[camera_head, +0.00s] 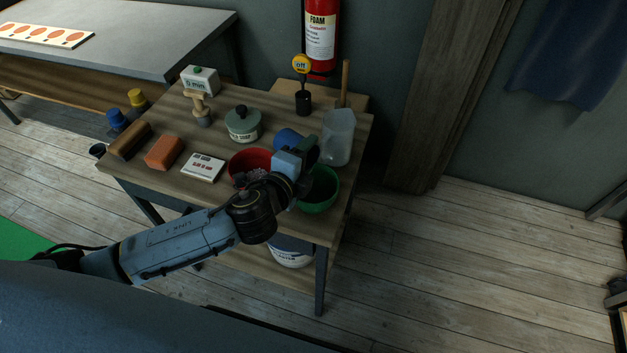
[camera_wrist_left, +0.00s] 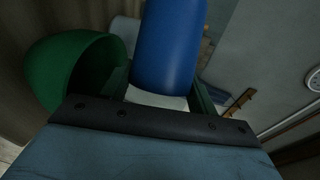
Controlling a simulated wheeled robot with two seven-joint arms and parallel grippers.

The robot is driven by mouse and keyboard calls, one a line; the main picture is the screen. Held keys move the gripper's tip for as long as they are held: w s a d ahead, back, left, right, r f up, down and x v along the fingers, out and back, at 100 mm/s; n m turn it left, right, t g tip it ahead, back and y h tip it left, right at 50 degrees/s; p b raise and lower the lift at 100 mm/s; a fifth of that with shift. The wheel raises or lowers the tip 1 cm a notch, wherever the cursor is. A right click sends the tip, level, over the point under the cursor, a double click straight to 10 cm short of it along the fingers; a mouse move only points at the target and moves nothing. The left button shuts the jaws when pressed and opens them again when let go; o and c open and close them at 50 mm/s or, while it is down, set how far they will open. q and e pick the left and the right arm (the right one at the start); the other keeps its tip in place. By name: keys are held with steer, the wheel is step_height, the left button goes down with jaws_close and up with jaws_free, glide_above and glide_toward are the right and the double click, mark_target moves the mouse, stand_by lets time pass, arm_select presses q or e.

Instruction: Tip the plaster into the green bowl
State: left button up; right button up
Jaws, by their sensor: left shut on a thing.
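My left gripper (camera_head: 303,151) is shut on a blue cup (camera_head: 286,137), holding it above the table between the red and green bowls. In the left wrist view the blue cup (camera_wrist_left: 170,45) lies between the fingers, and its opening and contents are hidden. The green bowl (camera_head: 322,190) stands at the table's front right corner, just right of and below the gripper. The green bowl (camera_wrist_left: 75,70) also shows at the left of the wrist view; its inside is dark. A red bowl (camera_head: 241,160), partly covered by my arm, has some whitish material in it. My right gripper is not in view.
A translucent jug (camera_head: 339,138) stands close behind the green bowl. A white bucket (camera_head: 291,252) sits below.

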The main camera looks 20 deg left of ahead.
arm_select(q)
steer(key=shift+s+d, duration=0.1)
steer(key=shift+d, duration=0.05)
steer(key=shift+s+d+m+t+y+b, duration=0.15)
steer(key=shift+m+t, duration=0.1)
steer(key=shift+m, duration=0.2)
steer(key=shift+d+m+t+y+b, duration=0.15)
steer(key=shift+m+t, duration=0.1)
steer(key=shift+m, duration=0.2)
stand_by(1.4)
steer(key=shift+s+d+r+m+t, duration=0.1)
steer(key=shift+r+m+t, duration=0.3)
steer(key=shift+r+m, duration=0.35)
stand_by(1.0)
steer(key=shift+s+d+f+m+t+b, duration=0.15)
steer(key=shift+m+t+b, duration=0.15)
steer(key=shift+m, duration=0.2)
steer(key=shift+s+d+m+t+b, duration=0.15)
steer(key=shift+m+t+b, duration=0.15)
steer(key=shift+m, duration=0.15)
stand_by(2.8)
